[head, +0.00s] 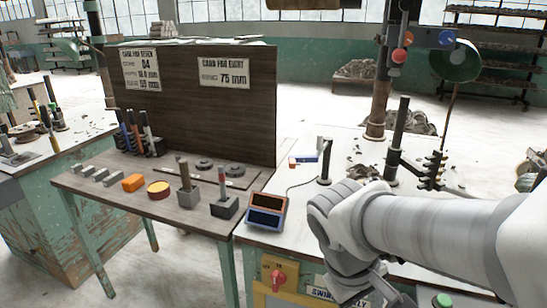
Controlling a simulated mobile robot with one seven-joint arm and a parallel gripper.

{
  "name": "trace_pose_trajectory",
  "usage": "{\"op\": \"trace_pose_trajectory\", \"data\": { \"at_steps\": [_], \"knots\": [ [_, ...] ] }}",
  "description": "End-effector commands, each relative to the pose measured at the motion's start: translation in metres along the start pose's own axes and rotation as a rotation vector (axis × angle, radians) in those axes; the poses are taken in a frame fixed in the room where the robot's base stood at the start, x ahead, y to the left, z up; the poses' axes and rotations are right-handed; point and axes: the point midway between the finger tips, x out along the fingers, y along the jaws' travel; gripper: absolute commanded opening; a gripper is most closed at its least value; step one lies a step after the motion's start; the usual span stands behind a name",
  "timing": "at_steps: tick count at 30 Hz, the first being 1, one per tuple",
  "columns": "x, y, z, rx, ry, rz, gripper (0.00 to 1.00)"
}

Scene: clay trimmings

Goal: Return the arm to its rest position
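My white arm (430,230) reaches in from the right edge over the near right bench. It bends at a rounded joint and runs down to the bottom edge. My gripper is not in view, so its fingers and anything between them cannot be seen. The arm hides part of the bench top and the bench front behind it.
A blue-and-orange device (266,212) sits close left of my arm. A dark post (398,140) and a peg rack (432,168) stand behind it.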

Motion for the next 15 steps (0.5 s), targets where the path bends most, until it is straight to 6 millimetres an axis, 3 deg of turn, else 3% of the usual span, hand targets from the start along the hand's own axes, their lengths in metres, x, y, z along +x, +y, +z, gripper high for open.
{"op": "trace_pose_trajectory", "data": {
  "at_steps": [15],
  "knots": [
    [-0.074,0.016,0.018,0.481,0.494,-0.211,0.5]
  ]
}}
